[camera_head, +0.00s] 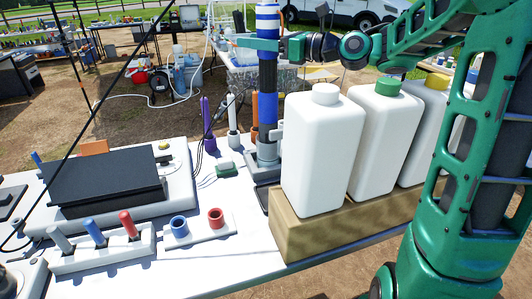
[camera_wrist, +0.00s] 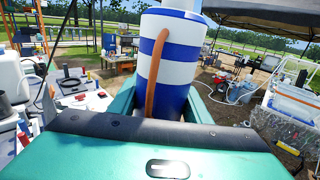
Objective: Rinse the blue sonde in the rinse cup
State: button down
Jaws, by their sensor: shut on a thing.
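My gripper (camera_head: 266,43) is shut on a tall upright blue sonde (camera_head: 267,85), near its top. The sonde has blue and white bands above and a dark blue and black body below. In the wrist view its striped upper part (camera_wrist: 168,62) stands between my fingers, with an orange-brown strip in front. Its grey lower end (camera_head: 266,150) is at a grey base (camera_head: 262,171) on the white table, left of the white jugs. I cannot tell whether it rests there or hangs just above. I cannot tell which vessel is the rinse cup; a blue cup (camera_head: 179,227) and a red cup (camera_head: 216,218) sit in a white holder.
White jugs (camera_head: 322,150) stand on a brown block (camera_head: 320,232) close to the sonde's right. Purple (camera_head: 207,122), white and orange upright sticks stand behind. A dark panel (camera_head: 105,175) and a rack (camera_head: 100,255) with several coloured handles are at left. Bare table lies in front.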

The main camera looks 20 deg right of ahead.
notch_tip(320, 180, up, 7)
jog(key=shift+a+r, duration=0.15)
jog(key=shift+r, duration=0.05)
dwell(1.2)
dwell(0.4)
jog(key=shift+r, duration=1.35)
dwell(0.6)
